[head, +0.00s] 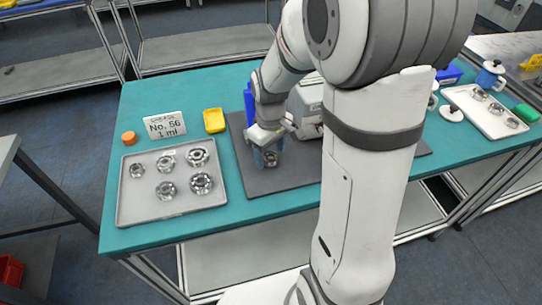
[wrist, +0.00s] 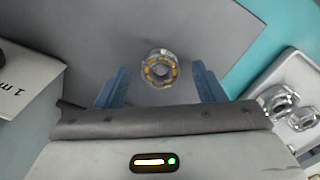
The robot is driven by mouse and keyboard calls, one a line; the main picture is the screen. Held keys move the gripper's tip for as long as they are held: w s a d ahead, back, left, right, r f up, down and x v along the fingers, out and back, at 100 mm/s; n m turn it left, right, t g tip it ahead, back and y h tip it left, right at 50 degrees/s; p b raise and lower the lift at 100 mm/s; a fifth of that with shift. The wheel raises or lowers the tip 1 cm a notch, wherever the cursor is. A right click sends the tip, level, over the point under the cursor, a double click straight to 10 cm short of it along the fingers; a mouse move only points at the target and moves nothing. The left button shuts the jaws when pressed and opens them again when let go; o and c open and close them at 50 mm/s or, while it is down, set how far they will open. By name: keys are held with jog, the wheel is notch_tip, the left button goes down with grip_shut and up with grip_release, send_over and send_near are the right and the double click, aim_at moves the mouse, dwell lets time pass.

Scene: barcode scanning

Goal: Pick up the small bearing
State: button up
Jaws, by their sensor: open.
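A small metal ring bearing (wrist: 160,70) with an orange-yellow cage lies on the grey mat (wrist: 140,25) in the wrist view. In the head view the bearing (head: 270,160) is partly covered by my gripper. My gripper (head: 268,154) points down over the mat. In the wrist view my open gripper (wrist: 160,68) has one blue finger on each side of the bearing, with a visible gap to both. The silver tray (head: 128,217) at the left holds several more bearings of different sizes, the smallest-looking bearing (head: 137,170) at its left side.
A white sign (head: 165,126), a yellow bin (head: 214,120) and an orange cylinder (head: 129,138) stand behind the tray. A white machine (head: 305,105) stands behind my gripper on the mat. A second tray (head: 475,108) with bearings is at the right. My arm hides the table's middle.

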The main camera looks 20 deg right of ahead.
jog(key=shift+f, duration=0.15)
jog(key=c, duration=1.1)
notch_tip(320, 180, up, 10)
jog(key=shift+s, duration=0.1)
